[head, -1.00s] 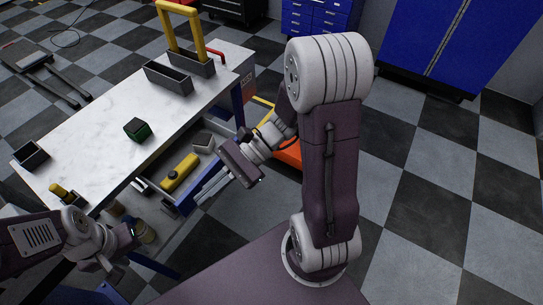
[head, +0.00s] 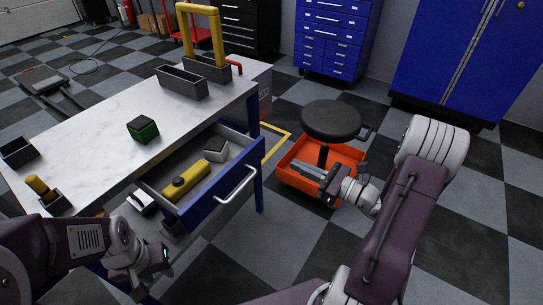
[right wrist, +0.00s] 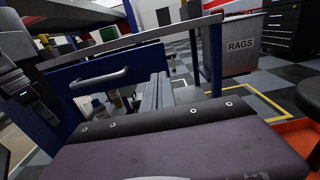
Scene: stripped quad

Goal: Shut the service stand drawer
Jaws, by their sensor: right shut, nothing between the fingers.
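The service stand (head: 85,140) has a white marbled top and blue legs. Its drawer (head: 200,212) is pulled open, with a blue front and a pale bar handle (head: 236,186). A yellow cylinder (head: 185,181) and a grey block (head: 216,151) lie inside. My right gripper (head: 300,170) is shut and empty, to the right of the drawer front and apart from it. In the right wrist view its fingers (right wrist: 157,92) are to the right of the handle (right wrist: 98,78). My left gripper (head: 150,272) is low at the left, near the drawer's near side; its jaws are unclear.
An orange tray with a black-seated stool (head: 331,120) stands right of the drawer, behind my right gripper. A rags bin (right wrist: 240,55) stands beyond. Checkered floor is open at right.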

